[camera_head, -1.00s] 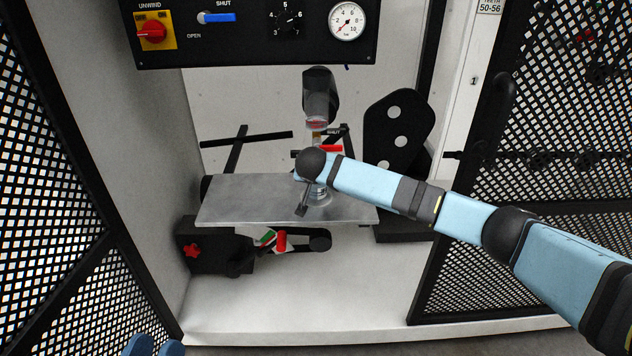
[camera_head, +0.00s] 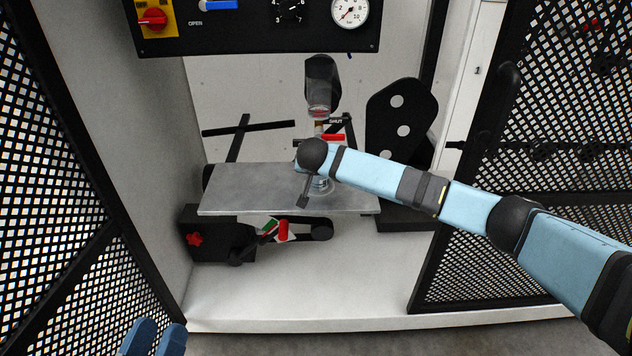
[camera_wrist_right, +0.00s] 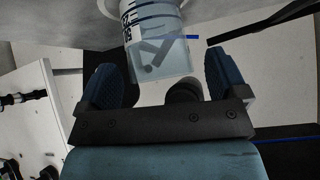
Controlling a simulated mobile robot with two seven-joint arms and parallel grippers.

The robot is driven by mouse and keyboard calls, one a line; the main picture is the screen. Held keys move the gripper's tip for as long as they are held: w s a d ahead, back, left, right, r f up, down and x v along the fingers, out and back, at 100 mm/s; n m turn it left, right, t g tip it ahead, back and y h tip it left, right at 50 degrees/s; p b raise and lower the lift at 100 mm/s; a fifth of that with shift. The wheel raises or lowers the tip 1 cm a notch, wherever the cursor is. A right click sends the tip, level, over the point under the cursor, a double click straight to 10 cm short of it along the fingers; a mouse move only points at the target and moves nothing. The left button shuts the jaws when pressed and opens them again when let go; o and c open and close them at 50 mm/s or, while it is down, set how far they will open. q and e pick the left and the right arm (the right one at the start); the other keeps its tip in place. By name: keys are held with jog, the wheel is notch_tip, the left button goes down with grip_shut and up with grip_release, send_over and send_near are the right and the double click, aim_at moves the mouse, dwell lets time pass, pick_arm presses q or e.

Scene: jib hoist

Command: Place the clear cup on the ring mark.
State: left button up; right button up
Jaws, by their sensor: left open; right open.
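The clear cup (camera_head: 321,186) stands on the metal plate (camera_head: 245,190) in the head view, partly hidden by my right wrist. In the right wrist view the clear cup (camera_wrist_right: 158,45) shows blue markings and lies ahead, between the lines of the two fingers. My right gripper (camera_wrist_right: 162,70) is open, with one dark blue finger on each side and gaps to the cup. In the head view its wrist is over the plate beside the cup. My left gripper (camera_head: 154,338) is open and empty at the bottom left, far from the plate. I cannot make out the ring mark.
A clear bowl (camera_head: 319,97) under a black housing hangs above the plate. A control panel (camera_head: 255,30) is at the top. A black box with a red knob (camera_head: 195,239) sits below the plate. Mesh panels (camera_head: 50,150) flank the bay. The white floor (camera_head: 300,285) in front is clear.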

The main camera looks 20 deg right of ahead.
pick_arm(q)
jog(key=shift+g+y, duration=0.8)
jog(key=f, duration=0.2)
jog(key=a+f+p, duration=0.1)
jog(key=f, duration=0.1)
jog(key=shift+w+a, duration=0.1)
jog(key=shift+w, duration=0.05)
pick_arm(e)
jog(key=s+a, duration=0.4)
jog(key=s, duration=0.7)
jog(key=shift+a, duration=0.2)
jog(key=shift+s+r, duration=0.1)
pick_arm(q)
jog(key=shift+r, duration=0.1)
